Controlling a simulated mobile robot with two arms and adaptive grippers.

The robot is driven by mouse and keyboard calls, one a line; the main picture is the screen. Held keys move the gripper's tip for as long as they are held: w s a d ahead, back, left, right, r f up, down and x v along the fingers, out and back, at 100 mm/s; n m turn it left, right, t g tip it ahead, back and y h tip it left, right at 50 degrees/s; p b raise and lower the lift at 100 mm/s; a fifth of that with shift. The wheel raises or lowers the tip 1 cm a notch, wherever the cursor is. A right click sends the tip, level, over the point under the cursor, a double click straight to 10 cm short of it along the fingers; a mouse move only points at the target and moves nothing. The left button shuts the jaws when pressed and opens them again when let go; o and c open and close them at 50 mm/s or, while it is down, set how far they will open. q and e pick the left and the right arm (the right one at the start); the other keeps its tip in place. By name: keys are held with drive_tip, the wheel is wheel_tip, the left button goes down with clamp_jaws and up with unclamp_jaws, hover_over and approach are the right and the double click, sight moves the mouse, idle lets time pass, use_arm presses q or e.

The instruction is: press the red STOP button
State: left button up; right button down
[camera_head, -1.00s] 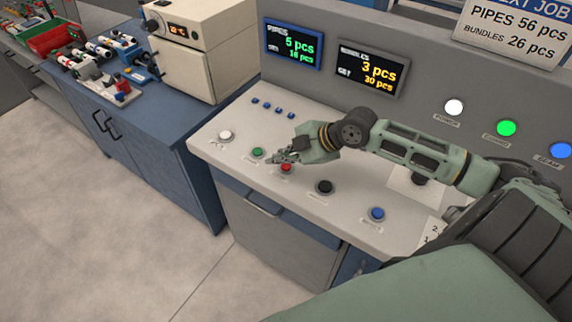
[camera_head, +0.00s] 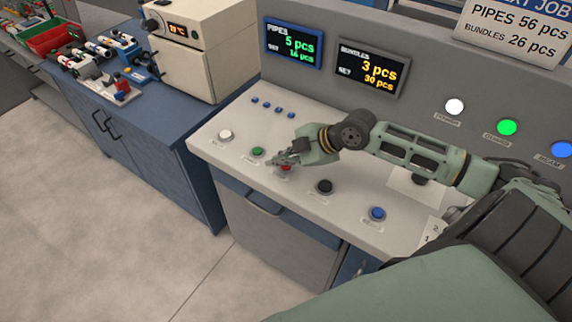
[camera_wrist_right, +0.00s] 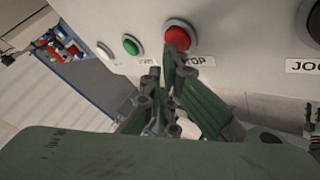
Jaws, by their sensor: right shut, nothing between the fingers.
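The red STOP button (camera_head: 286,168) sits on the light sloped console panel, between the green button and the black button. It also shows in the right wrist view (camera_wrist_right: 179,36), above its STOP label, which is partly covered by a finger. My right gripper (camera_head: 277,160) is shut and empty. Its fingertips are right at the red button, partly covering it in the head view. In the right wrist view a fingertip overlaps the button's lower edge; I cannot tell whether it touches or presses. My left gripper is not in view.
A white button (camera_head: 225,134) and a green button (camera_head: 257,152) lie left of the red one. A black button (camera_head: 324,186) and a blue button (camera_head: 377,213) lie right. Two displays (camera_head: 293,43) stand behind. A blue cabinet (camera_head: 150,120) adjoins at left.

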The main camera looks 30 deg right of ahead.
drive_tip(key=shift+f, duration=0.4)
idle(0.8)
drive_tip(key=shift+r, duration=0.15)
drive_tip(key=shift+r+p, duration=0.55)
drive_tip(key=shift+r, duration=0.15)
wheel_tip(320, 180, up, 5)
drive_tip(key=p, duration=0.4)
idle(0.4)
idle(0.3)
